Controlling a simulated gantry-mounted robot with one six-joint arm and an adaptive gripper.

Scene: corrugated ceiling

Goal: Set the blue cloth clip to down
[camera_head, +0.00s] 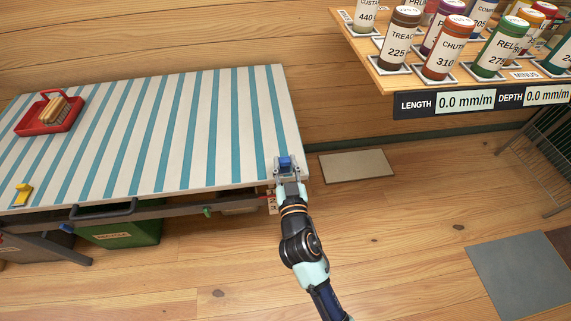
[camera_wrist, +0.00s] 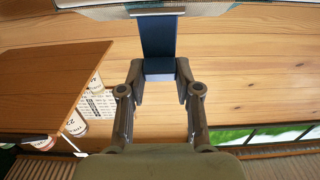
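The blue cloth clip (camera_head: 285,162) is at the right front corner of the striped cloth (camera_head: 200,135) on the table. In the wrist view the clip (camera_wrist: 158,38) shows as a dark blue upright strip with a wider block at its near end. My gripper (camera_head: 288,172) reaches the corner, with one finger on each side of the clip. In the wrist view the gripper's fingertips (camera_wrist: 160,72) flank the block closely. I cannot tell whether they press on it. The clip's underside is hidden.
A yellow clip (camera_head: 22,195) sits at the cloth's left front edge. A red tray (camera_head: 50,116) with a brush stands at the back left. A green bin (camera_head: 120,231) is under the table. A shelf of labelled jars (camera_head: 448,48) hangs at the upper right. The floor to the right is mostly clear.

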